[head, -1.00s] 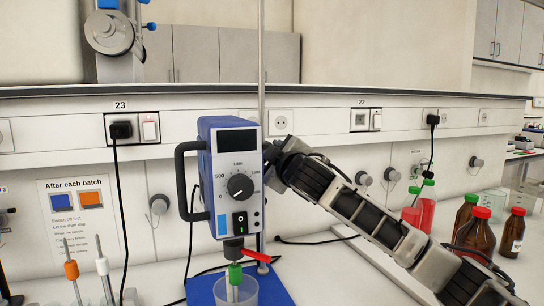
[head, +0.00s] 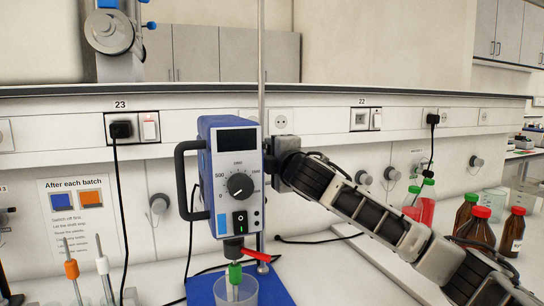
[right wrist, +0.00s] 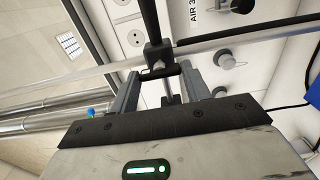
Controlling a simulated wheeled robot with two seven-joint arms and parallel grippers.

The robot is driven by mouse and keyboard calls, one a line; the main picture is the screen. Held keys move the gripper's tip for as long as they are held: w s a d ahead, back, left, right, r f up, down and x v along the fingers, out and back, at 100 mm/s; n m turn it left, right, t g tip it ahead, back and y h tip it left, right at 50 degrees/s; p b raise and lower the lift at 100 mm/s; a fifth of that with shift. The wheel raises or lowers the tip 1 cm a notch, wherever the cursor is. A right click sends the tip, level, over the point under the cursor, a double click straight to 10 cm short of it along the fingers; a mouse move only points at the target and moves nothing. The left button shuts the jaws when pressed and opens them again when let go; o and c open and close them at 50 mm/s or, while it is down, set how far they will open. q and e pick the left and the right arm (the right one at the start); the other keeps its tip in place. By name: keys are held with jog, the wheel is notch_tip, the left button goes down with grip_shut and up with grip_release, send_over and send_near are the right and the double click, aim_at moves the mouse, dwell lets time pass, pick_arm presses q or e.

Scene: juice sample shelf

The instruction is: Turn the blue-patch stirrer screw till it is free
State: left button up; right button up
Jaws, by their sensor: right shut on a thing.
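The blue stirrer (head: 206,170) stands upright in the middle of the head view, with a dial and dark display on its front. A small blue patch (head: 222,224) shows low on its front. My right gripper (head: 270,170) reaches in from the right, and its tips are hidden behind the stirrer's right edge. In the right wrist view its two fingers (right wrist: 160,74) close on a small dark screw handle (right wrist: 163,71), beside the black clamp (right wrist: 157,52) on the grey rod. The thread is not clearly visible. My left gripper is not in view.
The tall stand rod (head: 261,70) rises behind the stirrer. A clear beaker (head: 236,292) stands under the green-collared chuck (head: 235,272), next to a red lever (head: 257,254). Brown bottles (head: 473,232) stand at the right. Cables hang along the wall.

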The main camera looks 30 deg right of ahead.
dwell(0.4)
jog(key=o, duration=1)
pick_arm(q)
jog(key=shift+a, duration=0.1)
pick_arm(e)
jog(key=shift+s, duration=0.15)
pick_arm(q)
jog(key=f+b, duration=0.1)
jog(key=b, duration=0.1)
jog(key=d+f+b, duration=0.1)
jog(key=b, duration=0.1)
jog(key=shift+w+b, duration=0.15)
jog(key=shift+b, duration=0.15)
pick_arm(e)
jog(key=v, duration=1.5)
jog(key=shift+s+a, duration=0.25)
jog(key=shift+s, duration=0.1)
